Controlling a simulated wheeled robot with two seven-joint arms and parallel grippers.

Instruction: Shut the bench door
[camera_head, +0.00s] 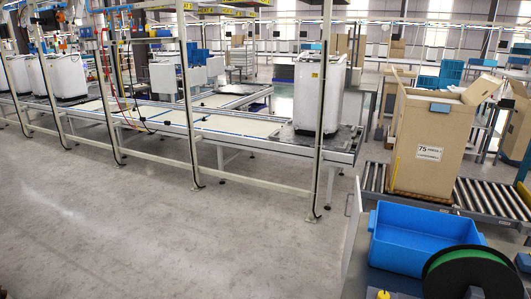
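The bench (385,278) is at the bottom right, and only part of it is in the picture. A tall, narrow, pale panel (351,240) stands at its left side with a small handle-like piece near its top; it looks like the bench door, swung open and seen nearly edge-on. Its lower end is cut off by the frame. An open blue bin (410,238) and a green and black reel (470,272) are on the bench. Neither of my grippers is in view.
Bare grey floor (180,235) lies left of the panel. Behind is a conveyor line with white machines (317,92) and upright posts. A large cardboard box (428,140) stands on a roller conveyor (487,199) behind the bench.

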